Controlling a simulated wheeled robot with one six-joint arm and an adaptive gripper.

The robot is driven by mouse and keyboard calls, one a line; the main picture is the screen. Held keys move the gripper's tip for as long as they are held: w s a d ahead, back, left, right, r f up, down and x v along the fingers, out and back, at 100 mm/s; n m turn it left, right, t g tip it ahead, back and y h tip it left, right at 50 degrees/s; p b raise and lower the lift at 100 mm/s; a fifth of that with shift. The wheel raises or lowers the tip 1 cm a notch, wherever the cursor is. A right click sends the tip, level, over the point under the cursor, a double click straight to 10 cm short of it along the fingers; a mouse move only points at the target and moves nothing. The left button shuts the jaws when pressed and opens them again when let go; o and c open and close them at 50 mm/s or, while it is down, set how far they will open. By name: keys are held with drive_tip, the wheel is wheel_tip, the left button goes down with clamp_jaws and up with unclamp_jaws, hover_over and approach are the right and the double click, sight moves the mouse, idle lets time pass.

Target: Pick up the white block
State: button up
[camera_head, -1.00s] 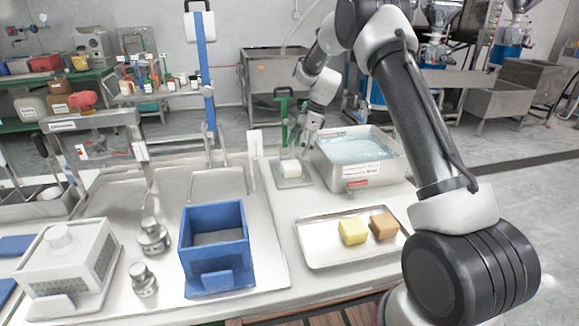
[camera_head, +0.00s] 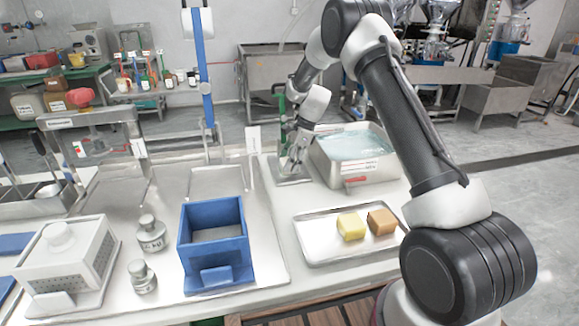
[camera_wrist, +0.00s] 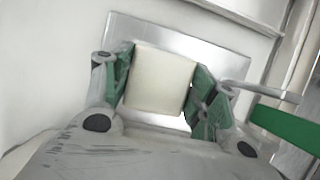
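The white block (camera_wrist: 160,80) is a cream-white cube on a small metal tray (camera_wrist: 225,60), seen in the wrist view. My gripper (camera_wrist: 160,92) is down around it, with one green-padded finger on each side. The fingers stand very close to the block's sides, and I see no clear grip on it. In the head view my gripper (camera_head: 293,160) is low over the small tray (camera_head: 291,181) at the back, and it hides the block.
A water-filled metal basin (camera_head: 385,172) stands just right of my gripper. In front is a tray (camera_head: 318,250) with a yellow block (camera_head: 351,226) and a brown block (camera_head: 382,221). A blue open box (camera_head: 215,245), weights (camera_head: 151,235) and a white grater-like box (camera_head: 72,258) stand left.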

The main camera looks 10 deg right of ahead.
drive_tip(key=c, duration=0.3)
drive_tip(key=shift+r, duration=0.1)
